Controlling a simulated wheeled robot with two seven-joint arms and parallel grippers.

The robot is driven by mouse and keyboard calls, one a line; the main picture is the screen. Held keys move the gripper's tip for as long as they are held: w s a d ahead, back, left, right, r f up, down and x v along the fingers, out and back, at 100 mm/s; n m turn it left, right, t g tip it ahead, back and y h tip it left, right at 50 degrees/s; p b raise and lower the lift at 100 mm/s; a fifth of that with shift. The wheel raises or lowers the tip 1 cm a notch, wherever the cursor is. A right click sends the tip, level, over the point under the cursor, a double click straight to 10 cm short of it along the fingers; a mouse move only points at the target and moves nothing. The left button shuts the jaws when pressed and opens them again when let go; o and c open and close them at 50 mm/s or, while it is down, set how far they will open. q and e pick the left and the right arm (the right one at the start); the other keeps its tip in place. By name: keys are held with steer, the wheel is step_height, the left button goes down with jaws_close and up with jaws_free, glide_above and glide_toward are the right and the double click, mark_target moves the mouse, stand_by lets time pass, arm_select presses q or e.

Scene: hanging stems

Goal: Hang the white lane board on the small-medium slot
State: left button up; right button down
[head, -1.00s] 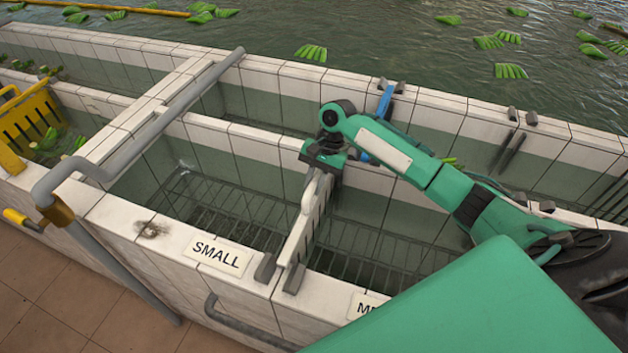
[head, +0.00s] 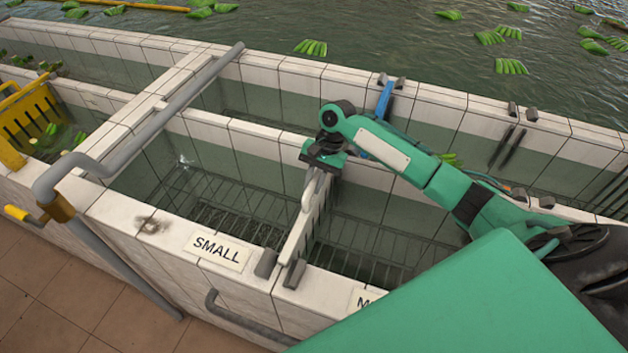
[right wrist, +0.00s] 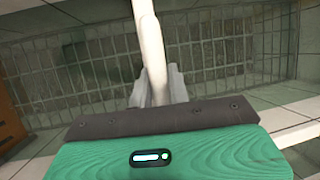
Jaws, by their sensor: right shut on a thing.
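The white lane board (head: 303,222) stands upright across the basin, on the line between the SMALL part and the part to its right. Its near end is between two grey slot blocks (head: 281,268) on the front wall, just right of the SMALL sign (head: 217,249). My right gripper (head: 322,161) is shut on the board's top edge near its far end. The right wrist view shows the white board (right wrist: 150,45) running away from the gripper fingers (right wrist: 157,88). Whether the far end sits in its slot is hidden by the gripper. My left gripper is out of view.
A grey pipe (head: 170,115) runs over the basin at left. A yellow crate (head: 38,110) stands at far left. Green banana bunches (head: 311,47) float in the water beyond.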

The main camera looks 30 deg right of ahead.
steer(key=shift+f, duration=0.15)
jaws_free()
steer(key=shift+f, duration=0.1)
stand_by(0.5)
steer(key=p+v, duration=1)
steer(key=shift+p, duration=0.3)
stand_by(0.6)
steer(key=shift+s+a, duration=0.1)
steer(key=shift+s, duration=0.05)
stand_by(0.4)
